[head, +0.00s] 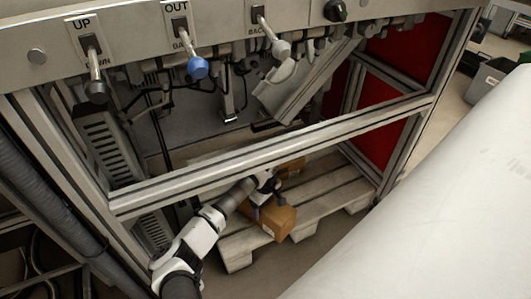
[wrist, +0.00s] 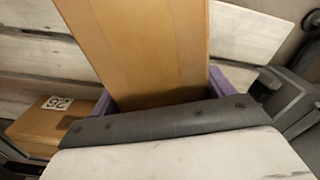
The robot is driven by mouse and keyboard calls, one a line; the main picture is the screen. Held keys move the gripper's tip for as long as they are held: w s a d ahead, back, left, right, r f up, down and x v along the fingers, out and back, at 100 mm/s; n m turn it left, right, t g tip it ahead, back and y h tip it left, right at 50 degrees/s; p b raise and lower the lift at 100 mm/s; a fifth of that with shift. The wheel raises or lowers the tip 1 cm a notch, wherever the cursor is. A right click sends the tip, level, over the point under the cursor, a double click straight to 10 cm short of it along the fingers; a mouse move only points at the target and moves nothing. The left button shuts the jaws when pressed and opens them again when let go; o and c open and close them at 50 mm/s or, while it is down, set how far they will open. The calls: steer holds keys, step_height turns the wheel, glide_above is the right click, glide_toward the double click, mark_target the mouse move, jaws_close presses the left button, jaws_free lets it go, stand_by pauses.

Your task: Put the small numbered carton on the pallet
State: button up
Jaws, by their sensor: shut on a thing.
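My gripper (head: 268,204) is shut on a brown carton (head: 276,225) at the front edge of the wooden pallet (head: 236,249). A small white mark shows on the carton's front, too small to read. I cannot tell whether the carton touches the boards. In the wrist view the purple fingers of my gripper (wrist: 160,98) stand on both sides of the held carton (wrist: 150,45), whose visible face is plain. A second carton (wrist: 42,125) with a number label lies at the left there. Another brown carton (head: 292,167) shows farther back in the head view, partly hidden by the rail.
A metal frame rail (head: 300,139) crosses above the pallet, with a post at the left. Levers (head: 197,68) line the panel above. Red panels (head: 385,105) close the right side. Bare pallet boards (head: 335,200) lie right of the held carton.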

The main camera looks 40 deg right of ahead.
steer(key=shift+f+b, duration=0.3)
steer(key=shift+f, duration=0.2)
steer(key=o, duration=1.4)
steer(key=shift+o, duration=0.2)
step_height(320, 180, up, 8)
steer(key=p, duration=0.6)
steer(key=shift+f+p, duration=0.2)
steer(key=shift+p, duration=0.1)
